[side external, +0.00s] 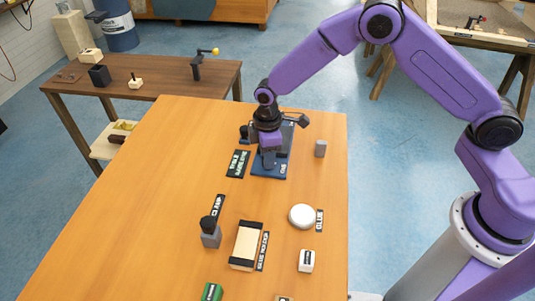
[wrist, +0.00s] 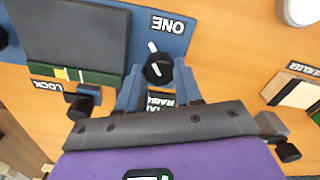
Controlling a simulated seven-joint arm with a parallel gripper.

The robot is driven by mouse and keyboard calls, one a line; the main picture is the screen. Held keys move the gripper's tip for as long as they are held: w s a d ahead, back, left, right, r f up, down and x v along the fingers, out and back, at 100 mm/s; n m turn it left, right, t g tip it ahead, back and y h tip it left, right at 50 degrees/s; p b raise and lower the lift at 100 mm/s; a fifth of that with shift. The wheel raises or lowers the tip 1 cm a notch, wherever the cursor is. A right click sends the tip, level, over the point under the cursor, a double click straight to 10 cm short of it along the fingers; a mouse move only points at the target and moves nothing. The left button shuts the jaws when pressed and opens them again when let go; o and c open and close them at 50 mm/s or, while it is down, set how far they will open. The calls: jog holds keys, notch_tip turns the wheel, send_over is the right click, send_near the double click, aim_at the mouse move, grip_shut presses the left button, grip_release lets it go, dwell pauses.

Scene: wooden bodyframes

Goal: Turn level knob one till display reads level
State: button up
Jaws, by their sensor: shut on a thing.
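The level knob one (wrist: 157,69) is black with a white pointer, beside an upside-down "ONE" label (wrist: 168,25) on a blue base (wrist: 180,42). My gripper (wrist: 160,78) has a finger on each side of the knob and is shut on it. In the side view my gripper (side external: 269,160) reaches down over the blue base (side external: 266,171) and hides the knob. A dark panel (wrist: 70,32) lies left of the knob in the wrist view. A green strip (wrist: 100,78) along its edge bears a yellow block and a pale line; I cannot read a level from it.
A grey cylinder (side external: 320,148) stands right of the base. The table's left is clear.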

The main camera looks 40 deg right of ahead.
jog(key=shift+m, duration=1.2)
jog(key=o, duration=0.8)
notch_tip(320, 180, up, 17)
jog(key=shift+r, duration=0.2)
jog(key=shift+s, duration=0.1)
